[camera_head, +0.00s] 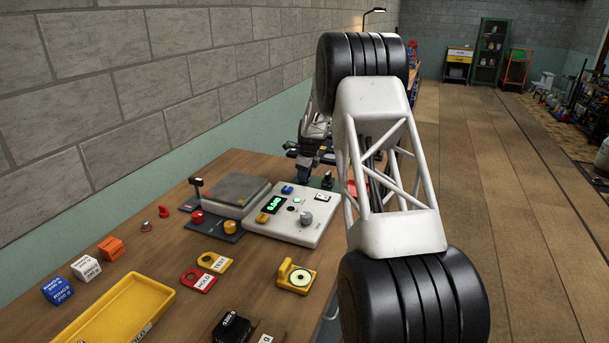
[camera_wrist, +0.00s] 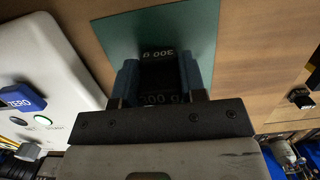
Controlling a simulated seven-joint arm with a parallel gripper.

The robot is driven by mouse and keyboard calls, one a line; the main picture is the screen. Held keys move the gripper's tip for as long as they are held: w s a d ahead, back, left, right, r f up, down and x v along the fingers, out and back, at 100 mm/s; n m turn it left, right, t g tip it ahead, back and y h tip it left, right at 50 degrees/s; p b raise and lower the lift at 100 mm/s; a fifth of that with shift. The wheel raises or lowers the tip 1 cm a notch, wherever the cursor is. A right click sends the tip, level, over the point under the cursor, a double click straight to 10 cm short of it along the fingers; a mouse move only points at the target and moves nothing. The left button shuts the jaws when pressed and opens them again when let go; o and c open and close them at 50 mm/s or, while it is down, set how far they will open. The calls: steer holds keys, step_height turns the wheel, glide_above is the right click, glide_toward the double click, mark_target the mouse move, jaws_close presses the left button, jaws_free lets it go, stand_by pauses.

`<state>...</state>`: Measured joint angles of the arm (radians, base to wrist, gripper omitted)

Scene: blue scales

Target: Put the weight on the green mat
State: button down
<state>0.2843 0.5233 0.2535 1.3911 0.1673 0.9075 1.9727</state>
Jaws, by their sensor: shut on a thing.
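My gripper (camera_wrist: 159,72) is shut on a black weight (camera_wrist: 158,58) marked 300 g, with a blue finger on either side of it. The green mat (camera_wrist: 120,38) lies beyond and beneath the weight in the wrist view. The weight overlaps the mat in that view; I cannot tell whether it touches it. In the head view my own arm covers much of the right side, and I cannot make out the held weight there.
A white control box (camera_head: 328,232) stands beside the grey scale (camera_head: 235,197); its edge is left of my gripper in the wrist view (camera_wrist: 45,60). A yellow tray (camera_head: 160,298), coloured blocks (camera_head: 86,268) and tags (camera_head: 198,281) lie on the table's near left part.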

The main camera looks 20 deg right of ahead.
mark_target(309, 176)
steer(key=shift+f, duration=0.1)
steer(key=c, duration=0.7)
jaws_free()
steer(key=r, duration=0.4)
steer(key=s+d+r, duration=0.1)
steer(key=r, duration=0.7)
steer(key=shift+s+d, duration=0.15)
steer(key=shift+s+r, duration=0.1)
